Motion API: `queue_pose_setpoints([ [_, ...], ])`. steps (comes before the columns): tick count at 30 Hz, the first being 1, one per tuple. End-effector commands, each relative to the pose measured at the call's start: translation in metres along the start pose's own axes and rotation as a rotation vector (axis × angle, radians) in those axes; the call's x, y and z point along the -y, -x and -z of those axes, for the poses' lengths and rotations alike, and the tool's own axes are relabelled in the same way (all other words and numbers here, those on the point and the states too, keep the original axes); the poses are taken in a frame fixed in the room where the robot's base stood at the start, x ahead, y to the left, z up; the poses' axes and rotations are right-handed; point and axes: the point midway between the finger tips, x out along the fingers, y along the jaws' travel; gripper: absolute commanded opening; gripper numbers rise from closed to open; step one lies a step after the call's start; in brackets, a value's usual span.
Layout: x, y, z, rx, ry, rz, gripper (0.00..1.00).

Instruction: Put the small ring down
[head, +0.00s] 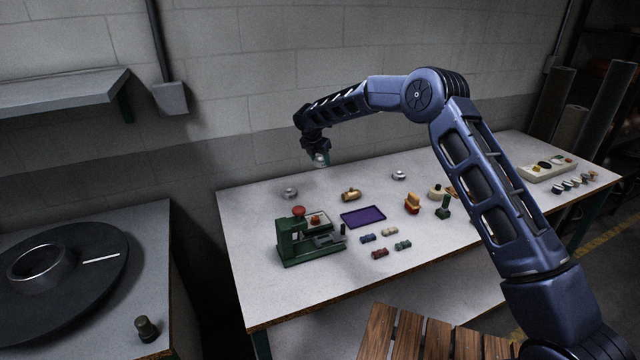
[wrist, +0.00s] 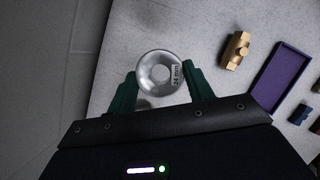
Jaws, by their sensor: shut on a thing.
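A green press (head: 300,245) with a red knob stands at the table's front left. A purple tray (head: 363,216) and a brass piece (head: 351,194) lie right of it. Several small coloured blocks lie in front of the tray. The back left tabletop is mostly clear.

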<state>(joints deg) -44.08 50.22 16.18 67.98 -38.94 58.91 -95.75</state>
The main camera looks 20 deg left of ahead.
Motion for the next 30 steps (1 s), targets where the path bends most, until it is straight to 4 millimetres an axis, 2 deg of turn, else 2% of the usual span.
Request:
queue_pose_setpoints([
  [3,0.0,-0.025,0.01,0.0,0.001,0.002,0.25],
  [9,0.001,-0.055,0.022,0.0,-0.001,0.002,0.25],
  [17,0.0,-0.07,0.029,0.0,0.0,0.001,0.25],
  [25,0.0,-0.101,0.042,0.0,0.0,0.001,0.25],
  [30,0.0,-0.104,0.043,0.001,-0.001,0.0,0.25],
])
